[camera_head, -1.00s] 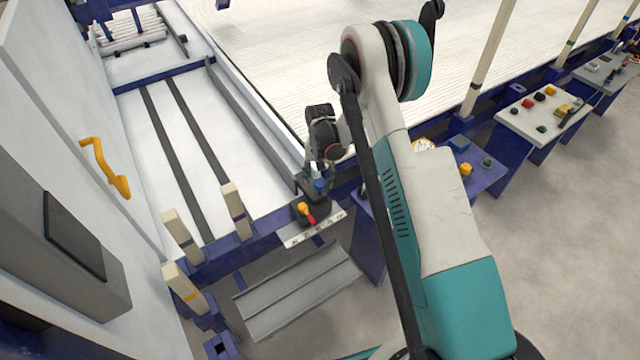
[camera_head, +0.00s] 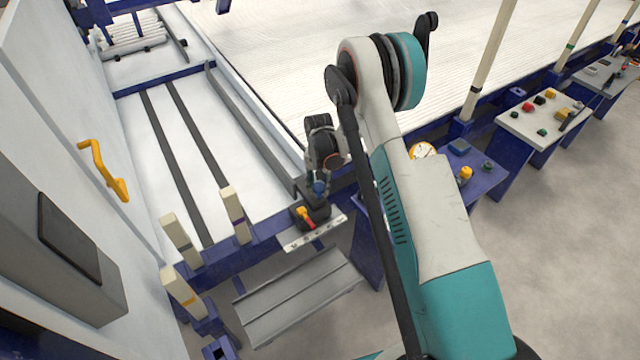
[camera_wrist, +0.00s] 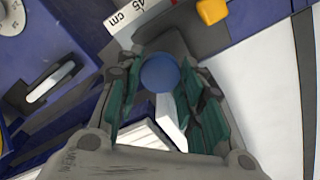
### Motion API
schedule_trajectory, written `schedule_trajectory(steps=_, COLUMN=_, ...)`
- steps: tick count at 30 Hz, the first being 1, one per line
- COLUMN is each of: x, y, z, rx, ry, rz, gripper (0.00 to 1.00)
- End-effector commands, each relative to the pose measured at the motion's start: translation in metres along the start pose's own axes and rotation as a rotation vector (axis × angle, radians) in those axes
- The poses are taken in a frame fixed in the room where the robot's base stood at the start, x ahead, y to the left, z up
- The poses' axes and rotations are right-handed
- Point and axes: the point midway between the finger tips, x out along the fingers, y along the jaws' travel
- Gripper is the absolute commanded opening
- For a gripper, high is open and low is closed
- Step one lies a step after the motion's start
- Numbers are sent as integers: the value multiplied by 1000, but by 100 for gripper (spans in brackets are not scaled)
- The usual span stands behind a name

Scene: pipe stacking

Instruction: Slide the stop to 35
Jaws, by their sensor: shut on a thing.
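The stop (camera_head: 312,216) is a dark block with a red-and-yellow lever, sitting at a white scale strip (camera_head: 318,236) on the blue frame's front edge. Its blue round knob (camera_head: 319,187) stands on top. My gripper (camera_head: 318,182) comes down from above and is shut on the knob. In the wrist view the knob (camera_wrist: 159,72) lies between the green-padded fingers of my gripper (camera_wrist: 158,88). There the scale (camera_wrist: 127,14) shows "45" and "cm" beside the dark block; its other marks are hidden or too small to read. The stop's exact reading cannot be told.
White posts (camera_head: 236,214) stand left of the stop. A grey ramp (camera_head: 300,295) lies below. A blue table with a gauge (camera_head: 423,151) and buttons stands to the right, partly behind my arm. A yellow handle (camera_head: 104,170) is on the left cabinet.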

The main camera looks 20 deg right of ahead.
Motion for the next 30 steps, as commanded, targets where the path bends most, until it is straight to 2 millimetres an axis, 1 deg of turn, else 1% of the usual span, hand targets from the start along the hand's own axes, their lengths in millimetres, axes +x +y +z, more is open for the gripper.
schedule_trajectory(steps=1, x=0, y=-7, z=7, rx=-5, ry=-2, rz=-2, gripper=0)
schedule_trajectory(steps=7, x=0, y=-31, z=31, rx=-5, ry=-3, rz=-2, gripper=0)
schedule_trajectory(steps=9, x=0, y=-34, z=34, rx=-3, ry=-3, rz=-2, gripper=0)
schedule_trajectory(steps=16, x=0, y=-33, z=33, rx=-1, ry=-2, rz=-2, gripper=0)
schedule_trajectory(steps=17, x=0, y=-33, z=33, rx=-1, ry=-2, rz=-2, gripper=39)
schedule_trajectory(steps=18, x=0, y=-33, z=33, rx=-1, ry=-2, rz=-2, gripper=48)
schedule_trajectory(steps=19, x=0, y=-33, z=33, rx=-1, ry=-2, rz=-2, gripper=55)
schedule_trajectory(steps=30, x=-2, y=-33, z=33, rx=-1, ry=-2, rz=-2, gripper=56)
